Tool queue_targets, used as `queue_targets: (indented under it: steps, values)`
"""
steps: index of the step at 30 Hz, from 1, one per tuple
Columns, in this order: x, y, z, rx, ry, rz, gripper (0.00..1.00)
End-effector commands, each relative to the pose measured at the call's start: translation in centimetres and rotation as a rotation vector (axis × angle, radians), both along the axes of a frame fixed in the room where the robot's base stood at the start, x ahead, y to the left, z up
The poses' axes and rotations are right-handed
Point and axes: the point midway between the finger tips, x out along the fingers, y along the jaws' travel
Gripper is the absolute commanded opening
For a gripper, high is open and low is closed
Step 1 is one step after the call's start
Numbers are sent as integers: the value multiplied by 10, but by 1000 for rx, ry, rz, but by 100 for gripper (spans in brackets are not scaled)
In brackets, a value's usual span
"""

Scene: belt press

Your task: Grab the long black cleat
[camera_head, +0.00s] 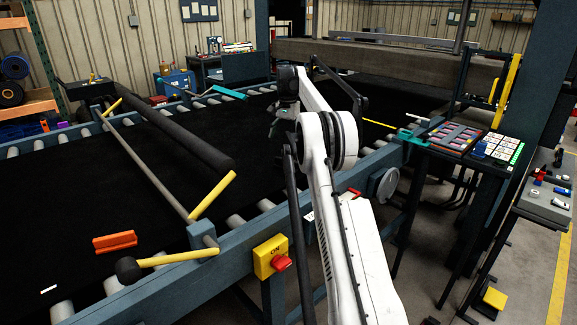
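My white arm reaches from the lower right over the black belt (60,190). My gripper (273,131) is small and dark at its far end, above the belt. Its fingers blend into the black belt, so I cannot tell whether they are open or shut, or whether they hold anything. I cannot make out a long black cleat with certainty against the belt. A long dark bar (165,130) slants across the left of the belt, between yellow levers (212,195), well apart from my gripper. A small orange piece (114,241) lies at the near left on the belt.
A blue frame rail (245,232) with rollers edges the belt. A yellow switch box (270,257) with a red button is on its near side. A metal rod (140,160) spans the belt at left. Stands with trays (490,150) are at right.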

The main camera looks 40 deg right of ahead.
Motion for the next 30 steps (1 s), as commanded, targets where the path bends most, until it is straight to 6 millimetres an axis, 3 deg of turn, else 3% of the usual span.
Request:
queue_targets:
  steps: [6,14,24,30]
  values:
    - [0,0,-34,0,0,0,100]
    - [0,1,-51,0,0,1,100]
    - [1,4,-93,0,0,1,100]
    - [1,4,-99,0,0,1,100]
